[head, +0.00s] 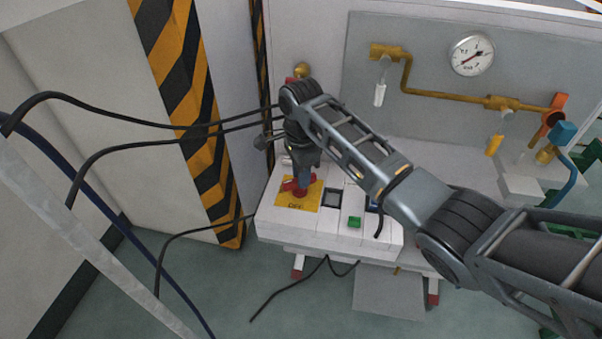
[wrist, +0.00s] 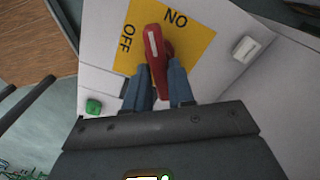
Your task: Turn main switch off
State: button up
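The main switch is a red rotary handle (wrist: 156,50) on a yellow plate (wrist: 190,45) marked ON and OFF. In the wrist view its white-marked end points up, between the OFF and ON labels. In the head view the red handle (head: 290,187) shows under my gripper, and the yellow plate (head: 311,200) lies on top of a white control box (head: 330,235). My gripper (wrist: 160,85) points down at the plate. Its two blue-grey fingers lie close on either side of the handle and look shut on it. The handle's lower end is partly hidden between them.
A green button (head: 354,222) and a dark square switch (head: 332,198) sit right of the plate. A striped post (head: 185,100) stands left, with black cables (head: 110,118) nearby. A gauge (head: 472,54) and brass pipes (head: 450,93) are on the panel behind.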

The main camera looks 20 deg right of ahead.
grip_shut()
jog(key=shift+r+p, duration=0.1)
jog(key=shift+p, duration=0.3)
jog(key=shift+r+n+p, duration=0.1)
jog(key=shift+n+p, duration=0.55)
jog(key=shift+n, duration=0.05)
jog(key=n+p, duration=0.2)
jog(key=n, duration=0.2)
jog(key=shift+p, duration=0.4)
jog(key=n+p, duration=0.1)
jog(key=n, duration=0.4)
jog(key=shift+w+a+p, duration=0.1)
jog(key=shift+w+p, duration=0.05)
jog(key=shift+p, duration=0.15)
jog(key=shift+f+n, duration=0.2)
jog(key=shift+n, duration=0.2)
jog(key=shift+o, duration=2.2)
grip_release()
